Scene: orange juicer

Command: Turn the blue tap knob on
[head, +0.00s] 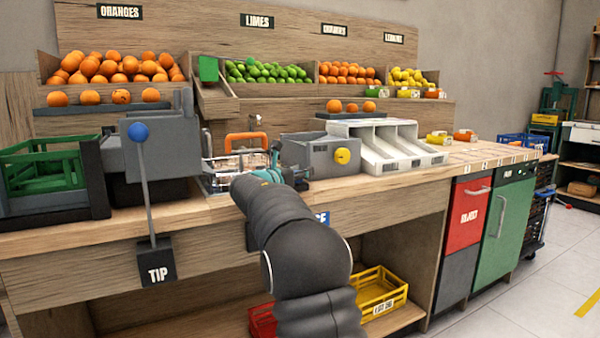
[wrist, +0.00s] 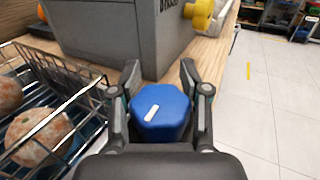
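The blue tap knob (wrist: 161,112) shows in the wrist view as a faceted blue knob with a white mark on its face. It lies between the two fingers of my gripper (wrist: 160,72), close to both of them. The fingers stand apart, one on each side; I cannot tell whether they touch the knob. In the head view my gripper (head: 275,160) is at the counter's front, between the wire basket and the grey box, and the knob is hidden there.
A wire basket (wrist: 75,105) with fruit stands left of my gripper. A grey box (wrist: 115,35) with a yellow knob (wrist: 200,13) stands beyond it. A blue-balled lever (head: 138,132) marked TIP is at the left. The floor (wrist: 265,105) at right is clear.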

